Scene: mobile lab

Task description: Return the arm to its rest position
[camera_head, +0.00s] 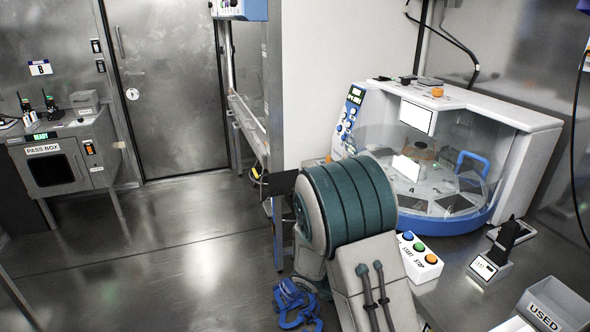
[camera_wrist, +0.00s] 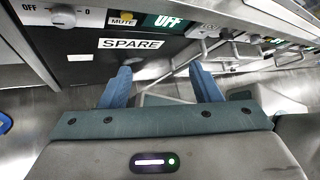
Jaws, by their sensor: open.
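In the wrist view my gripper (camera_wrist: 160,80) has its two blue fingers spread apart, with nothing between them. The fingers point toward a dark panel (camera_wrist: 100,62) with a white SPARE label, and I see no clear contact. In the head view my arm (camera_head: 345,215), with its large teal-banded joint, is raised in front of the bench. A blue part (camera_head: 297,304) shows low beside the arm; I cannot tell whether it belongs to my gripper.
A rounded lab machine (camera_head: 530,125) with a clear cover stands on the bench at right. A button box (camera_head: 420,258), a black device on a stand (camera_head: 490,268) and a USED bin (camera_head: 555,305) are nearby. A pass box (camera_head: 60,165) stands far left. The floor at left is clear.

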